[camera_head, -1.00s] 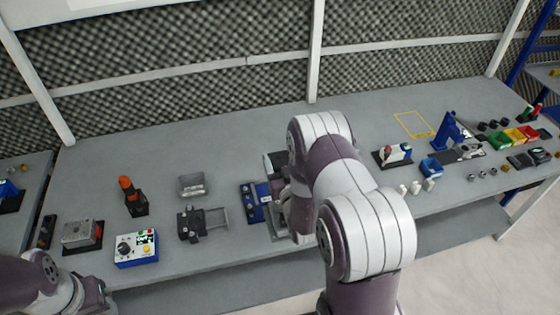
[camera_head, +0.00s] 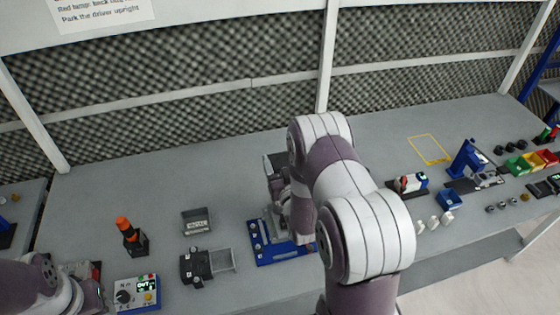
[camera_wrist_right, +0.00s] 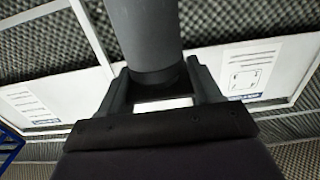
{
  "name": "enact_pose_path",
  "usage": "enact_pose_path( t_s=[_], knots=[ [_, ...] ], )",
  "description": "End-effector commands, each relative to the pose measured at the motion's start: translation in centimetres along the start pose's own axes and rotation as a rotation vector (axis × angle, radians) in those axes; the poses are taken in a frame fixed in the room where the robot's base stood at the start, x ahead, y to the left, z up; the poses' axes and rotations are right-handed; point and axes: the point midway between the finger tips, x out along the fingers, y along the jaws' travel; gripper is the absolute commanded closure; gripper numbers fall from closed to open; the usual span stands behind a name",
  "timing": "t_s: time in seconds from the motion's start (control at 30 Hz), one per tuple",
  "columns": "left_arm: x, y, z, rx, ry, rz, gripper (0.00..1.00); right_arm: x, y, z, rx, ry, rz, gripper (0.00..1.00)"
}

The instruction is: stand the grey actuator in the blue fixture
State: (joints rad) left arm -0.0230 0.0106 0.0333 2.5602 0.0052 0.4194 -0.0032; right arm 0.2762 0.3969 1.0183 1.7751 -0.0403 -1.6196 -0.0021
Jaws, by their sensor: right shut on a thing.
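The grey actuator (camera_wrist_right: 150,40) shows in the right wrist view as a dark grey cylinder between the fingers of my right gripper (camera_wrist_right: 158,90), which is shut on it. In the head view, my right arm covers most of this gripper (camera_head: 285,205), and I cannot make out the actuator clearly. The blue fixture (camera_head: 257,250), a flat blue base with small metal parts, lies on the bench directly by the right gripper, partly hidden by the arm. Whether the actuator touches it cannot be told. My left gripper (camera_head: 92,302) is at the lower left edge; its jaws are unclear.
Left of the fixture are a black clamp-like device (camera_head: 197,266), a grey bin (camera_head: 196,221), an orange-topped driver (camera_head: 128,230) and a control box (camera_head: 137,294). A blue stand (camera_head: 466,158) and coloured bins (camera_head: 530,162) stand right. The bench's back middle is clear.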

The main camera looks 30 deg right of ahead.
Motion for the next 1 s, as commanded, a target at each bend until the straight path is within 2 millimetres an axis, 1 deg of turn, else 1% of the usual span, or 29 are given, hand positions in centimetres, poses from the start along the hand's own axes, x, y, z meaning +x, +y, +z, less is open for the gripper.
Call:
enact_pose_path(
  t_s=[0.07,0.17,0.6,0.73,1.0],
  knots=[
    [0.3,0.0,0.0,0.000,0.000,0.000,0.57,0.1,0.0,0.0,0.000,0.005,0.000,1.00],
    [0.8,0.0,0.1,0.000,0.000,0.000,0.57,0.0,0.0,0.6,0.000,0.003,0.000,1.00],
    [5.3,0.0,0.6,0.000,0.000,0.000,0.57,0.1,0.0,5.3,0.000,0.004,0.000,1.00],
    [5.7,0.0,0.7,0.000,0.000,0.000,0.57,0.1,0.0,5.8,0.000,0.004,0.000,1.00],
    [5.6,0.0,0.7,0.000,0.000,0.000,0.57,0.1,0.0,5.6,0.000,0.004,0.000,1.00]
  ],
)
